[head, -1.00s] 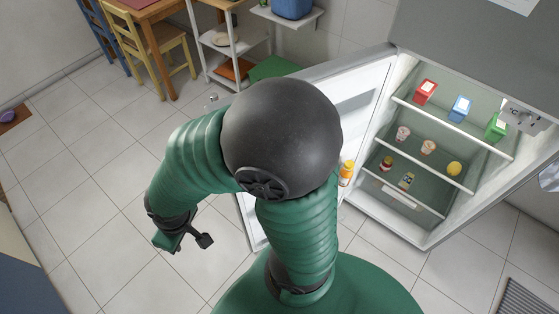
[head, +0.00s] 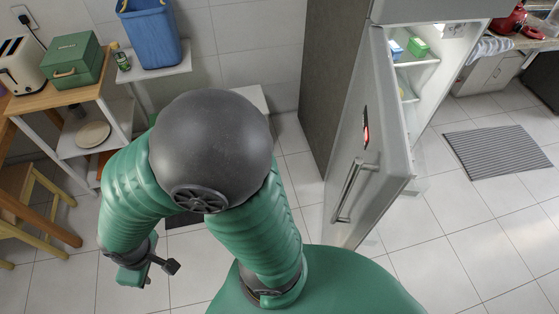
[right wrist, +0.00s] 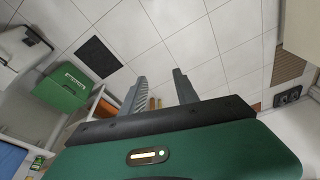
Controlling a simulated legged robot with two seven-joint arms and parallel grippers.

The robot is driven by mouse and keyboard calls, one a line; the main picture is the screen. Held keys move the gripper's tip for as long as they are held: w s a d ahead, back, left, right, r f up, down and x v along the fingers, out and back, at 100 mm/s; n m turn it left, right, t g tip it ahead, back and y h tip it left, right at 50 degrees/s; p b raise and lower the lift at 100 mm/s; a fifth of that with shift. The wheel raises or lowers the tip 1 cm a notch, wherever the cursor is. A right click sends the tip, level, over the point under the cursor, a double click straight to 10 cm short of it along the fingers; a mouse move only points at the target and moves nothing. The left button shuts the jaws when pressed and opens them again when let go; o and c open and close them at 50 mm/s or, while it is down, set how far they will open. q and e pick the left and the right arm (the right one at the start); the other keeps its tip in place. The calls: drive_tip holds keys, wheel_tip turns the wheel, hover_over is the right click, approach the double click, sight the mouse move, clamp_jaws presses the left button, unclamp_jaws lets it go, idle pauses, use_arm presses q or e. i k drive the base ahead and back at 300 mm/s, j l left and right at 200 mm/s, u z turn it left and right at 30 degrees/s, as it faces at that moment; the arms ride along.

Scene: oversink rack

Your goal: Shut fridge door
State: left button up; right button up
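The fridge door (head: 372,140) stands open, swung out from the fridge at the right of the head view. Its grey outer face and long vertical handle (head: 350,190) face me. Part of the lit fridge interior (head: 425,70) shows past the door, with a green and a blue carton on a shelf.
A shelf rack (head: 100,125) with a plate and a wooden table stand at the left. A blue basket (head: 152,35) sits on a wall shelf. A grey striped mat (head: 497,155) lies at the right. Tiled floor is clear around the door.

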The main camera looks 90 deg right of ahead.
sight(372, 166)
drive_tip(key=i+z, duration=0.15)
drive_tip(key=z, duration=0.35)
drive_tip(key=i+z, duration=0.1)
drive_tip(key=z, duration=0.4)
drive_tip(key=i+j+z, duration=0.1)
drive_tip(key=z, duration=0.4)
drive_tip(key=j+z, duration=0.2)
drive_tip(key=z, duration=0.3)
drive_tip(key=i+j+z, duration=0.1)
drive_tip(key=z, duration=0.4)
drive_tip(key=j+z, duration=0.1)
drive_tip(key=z, duration=1.3)
drive_tip(key=k+j+u, duration=0.25)
drive_tip(key=i+l, duration=0.05)
drive_tip(key=l, duration=0.05)
